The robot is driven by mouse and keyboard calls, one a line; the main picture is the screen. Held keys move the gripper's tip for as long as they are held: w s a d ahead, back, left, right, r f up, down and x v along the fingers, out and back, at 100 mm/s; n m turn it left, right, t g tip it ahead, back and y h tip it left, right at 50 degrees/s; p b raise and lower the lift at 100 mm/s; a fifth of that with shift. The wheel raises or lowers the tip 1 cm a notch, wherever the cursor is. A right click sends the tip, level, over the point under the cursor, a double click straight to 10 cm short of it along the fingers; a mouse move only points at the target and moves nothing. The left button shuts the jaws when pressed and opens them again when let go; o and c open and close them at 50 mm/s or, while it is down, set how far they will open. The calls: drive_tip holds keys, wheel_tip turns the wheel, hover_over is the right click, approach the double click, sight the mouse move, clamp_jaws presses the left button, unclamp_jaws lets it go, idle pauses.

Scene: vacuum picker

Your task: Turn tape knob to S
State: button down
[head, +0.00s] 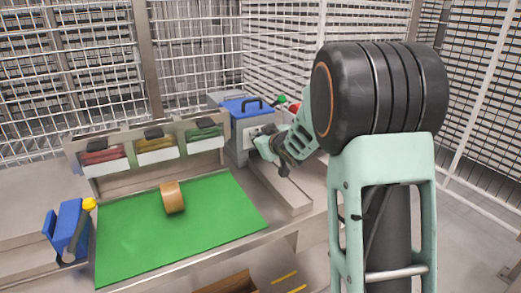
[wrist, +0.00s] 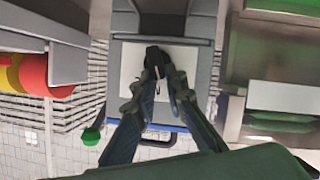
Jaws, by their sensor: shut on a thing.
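The tape knob (wrist: 152,56) is a small dark piece on the white front panel (wrist: 128,62) of a grey box. My gripper (wrist: 158,70) is closed around the knob, with both fingers meeting on it in the wrist view. The fingers hide much of the knob, so its pointer and any letters cannot be read. In the head view the grey box (head: 241,142) has a blue lid with a black handle, and my gripper (head: 264,140) reaches its front from the right. The knob itself cannot be made out there.
A blue device (head: 68,228) with a yellow knob is at left. Wire fencing (head: 200,60) closes off the back.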

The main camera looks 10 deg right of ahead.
drive_tip(key=shift+s+a+f+n+t+h+b, duration=0.2)
drive_tip(key=shift+n+b, duration=0.25)
drive_tip(key=shift+b, duration=1.6)
drive_tip(key=shift+w+a+f+n+t+h+b, duration=0.15)
drive_tip(key=shift+f+n+h+b, duration=0.2)
drive_tip(key=shift+b, duration=1.75)
drive_tip(key=shift+s+a+f+n+t+h+b, duration=0.15)
drive_tip(key=shift+n+b, duration=0.35)
drive_tip(key=shift+b, duration=1.55)
drive_tip(key=shift+w+d+b, duration=0.1)
drive_tip(key=shift+b, duration=1)
drive_tip(key=shift+r+n+b, duration=0.1)
drive_tip(key=shift+n+b, duration=0.2)
drive_tip(key=shift+b, duration=0.2)
drive_tip(key=shift+r+n+h+b, duration=0.2)
drive_tip(key=shift+n+h+b, duration=0.15)
drive_tip(key=shift+b, duration=0.7)
drive_tip(key=c, duration=2)
unclamp_jaws()
drive_tip(key=shift+o, duration=0.2)
